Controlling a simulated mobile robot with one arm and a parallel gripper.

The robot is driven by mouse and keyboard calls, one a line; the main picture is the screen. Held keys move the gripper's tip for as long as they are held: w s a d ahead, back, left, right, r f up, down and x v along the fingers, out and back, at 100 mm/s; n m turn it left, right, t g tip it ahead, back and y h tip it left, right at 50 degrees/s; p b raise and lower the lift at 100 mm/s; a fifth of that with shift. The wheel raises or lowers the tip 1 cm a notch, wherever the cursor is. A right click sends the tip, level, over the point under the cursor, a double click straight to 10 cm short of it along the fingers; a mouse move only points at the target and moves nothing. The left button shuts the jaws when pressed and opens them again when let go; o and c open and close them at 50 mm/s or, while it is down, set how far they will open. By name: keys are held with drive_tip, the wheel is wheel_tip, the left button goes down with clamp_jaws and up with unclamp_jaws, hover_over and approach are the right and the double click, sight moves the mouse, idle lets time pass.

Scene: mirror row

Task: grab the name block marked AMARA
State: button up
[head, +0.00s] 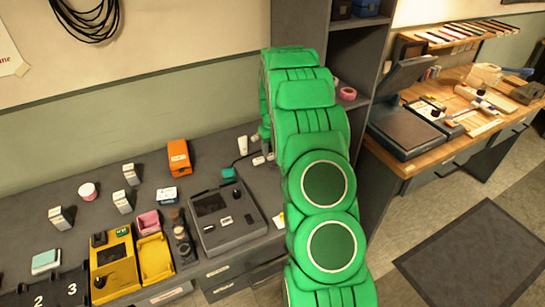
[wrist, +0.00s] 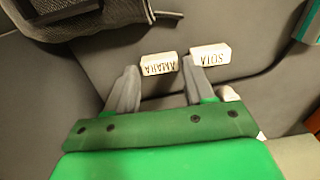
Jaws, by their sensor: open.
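In the wrist view, the white name block marked AMARA (wrist: 159,65) lies on a dark grey surface, its lettering upside down in the picture. My gripper (wrist: 159,72) is open, with its two grey fingers on either side of this block. Gaps show between the block and the fingers; I cannot tell the height of the fingertips above the surface. A second white block, marked SOTA (wrist: 210,55), lies to the right, and the right fingertip overlaps its left edge in the picture. In the head view, my green arm hides most of the gripper, and the lettering is too small to read.
Part of another pale block (wrist: 229,93) shows beside the right finger. In the head view, the grey bench (head: 95,160) holds several small white blocks, an orange box (head: 179,157), a grey device (head: 228,218) and a yellow device (head: 114,262). A dark shelf unit stands behind my arm.

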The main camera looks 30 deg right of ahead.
drive_tip(key=shift+f, duration=0.85)
drive_tip(key=c, duration=0.7)
drive_tip(key=shift+r, duration=0.1)
